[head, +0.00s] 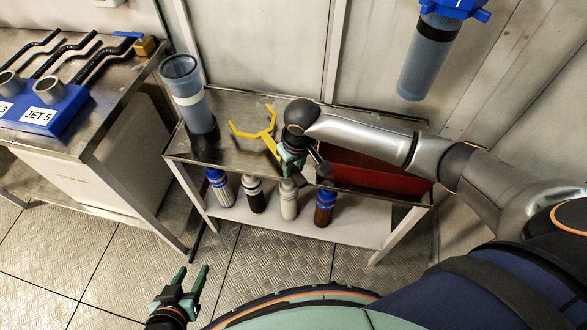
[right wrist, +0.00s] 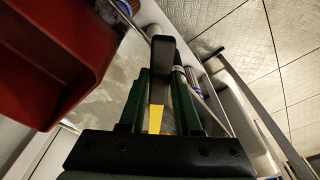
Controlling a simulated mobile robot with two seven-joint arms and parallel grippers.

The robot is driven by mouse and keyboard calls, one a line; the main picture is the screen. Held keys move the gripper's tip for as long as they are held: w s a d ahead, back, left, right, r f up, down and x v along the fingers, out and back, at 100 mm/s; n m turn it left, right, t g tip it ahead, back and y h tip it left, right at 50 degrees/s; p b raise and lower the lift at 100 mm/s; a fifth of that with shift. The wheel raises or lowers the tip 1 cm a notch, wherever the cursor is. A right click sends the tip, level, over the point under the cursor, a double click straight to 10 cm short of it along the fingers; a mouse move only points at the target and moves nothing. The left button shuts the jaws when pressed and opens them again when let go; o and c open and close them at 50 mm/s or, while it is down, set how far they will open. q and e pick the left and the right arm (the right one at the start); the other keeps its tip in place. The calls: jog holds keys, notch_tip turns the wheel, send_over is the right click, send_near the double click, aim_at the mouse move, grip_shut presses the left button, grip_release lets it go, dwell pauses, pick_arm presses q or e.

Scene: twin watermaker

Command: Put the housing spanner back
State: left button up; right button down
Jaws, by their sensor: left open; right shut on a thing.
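The yellow housing spanner (head: 265,135) has a forked end that points to the back left, over the metal bench top (head: 228,150). My right gripper (head: 293,158) is shut on its handle. In the right wrist view a yellow part of the spanner (right wrist: 155,119) and its dark handle end lie between the green fingers of my right gripper (right wrist: 160,95). I cannot tell whether the spanner touches the bench top. My left gripper (head: 194,271) is open and empty, low over the floor in front of the bench.
A red tray (head: 365,172) sits right of my right gripper, also in the wrist view (right wrist: 50,55). A clear blue-rimmed housing (head: 190,95) stands at the bench's left. Several cartridges (head: 255,195) stand on the lower shelf. A blue-capped housing (head: 425,60) hangs on the wall.

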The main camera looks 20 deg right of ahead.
jog(key=shift+f, duration=0.7)
jog(key=c, duration=0.6)
grip_release()
pick_arm(q)
jog(key=shift+s+a, duration=0.1)
jog(key=shift+s, duration=0.05)
pick_arm(e)
jog(key=shift+r, duration=0.1)
jog(key=shift+w+r, duration=0.1)
jog(key=shift+r, duration=0.2)
pick_arm(q)
jog(key=shift+s+a+r+p, duration=0.2)
jog(key=shift+r+p, duration=0.2)
jog(key=shift+p, duration=0.4)
jog(key=shift+s+a+r+p, duration=0.15)
jog(key=shift+r+p, duration=0.2)
jog(key=shift+p, duration=0.45)
pick_arm(e)
notch_tip(320, 180, up, 12)
jog(key=s, duration=0.1)
jog(key=shift+s+d+r, duration=0.15)
jog(key=shift+s, duration=0.25)
